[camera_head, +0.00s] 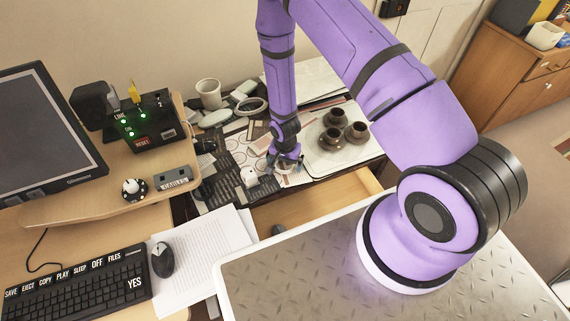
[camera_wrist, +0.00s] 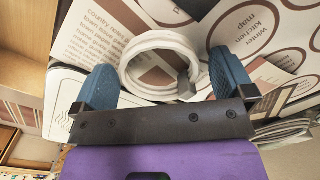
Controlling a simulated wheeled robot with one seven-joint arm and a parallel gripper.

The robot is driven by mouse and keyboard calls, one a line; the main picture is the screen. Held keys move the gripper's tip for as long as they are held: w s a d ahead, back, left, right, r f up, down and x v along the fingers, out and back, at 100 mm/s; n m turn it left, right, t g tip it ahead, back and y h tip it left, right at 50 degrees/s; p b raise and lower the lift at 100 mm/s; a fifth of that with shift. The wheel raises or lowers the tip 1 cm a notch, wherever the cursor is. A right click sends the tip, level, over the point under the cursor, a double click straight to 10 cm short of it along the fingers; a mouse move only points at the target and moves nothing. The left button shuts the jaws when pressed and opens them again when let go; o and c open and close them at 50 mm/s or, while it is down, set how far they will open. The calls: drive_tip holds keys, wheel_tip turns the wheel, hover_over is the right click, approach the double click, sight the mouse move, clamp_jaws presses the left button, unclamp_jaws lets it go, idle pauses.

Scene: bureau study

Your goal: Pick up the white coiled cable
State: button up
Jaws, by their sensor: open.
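The white coiled cable (camera_wrist: 129,68) lies on printed papers in the wrist view, a round loop of several turns with a grey clip or plug at its right side. My gripper (camera_wrist: 162,62) is open, with one blue finger on each side of the coil. The right finger is close to the coil; I cannot tell whether it touches. The near edge of the coil is close to the dark palm bar. In the head view my gripper (camera_head: 285,161) is low over the cluttered dark desk section, and the coil beneath it cannot be made out.
A white tray (camera_head: 322,165) with three brown cups stands just right of my gripper. An open wooden drawer (camera_head: 310,213) is in front. A small white object (camera_head: 249,177) is left.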

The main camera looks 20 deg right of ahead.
drive_tip(key=c, duration=0.8)
drive_tip(key=shift+r, duration=0.1)
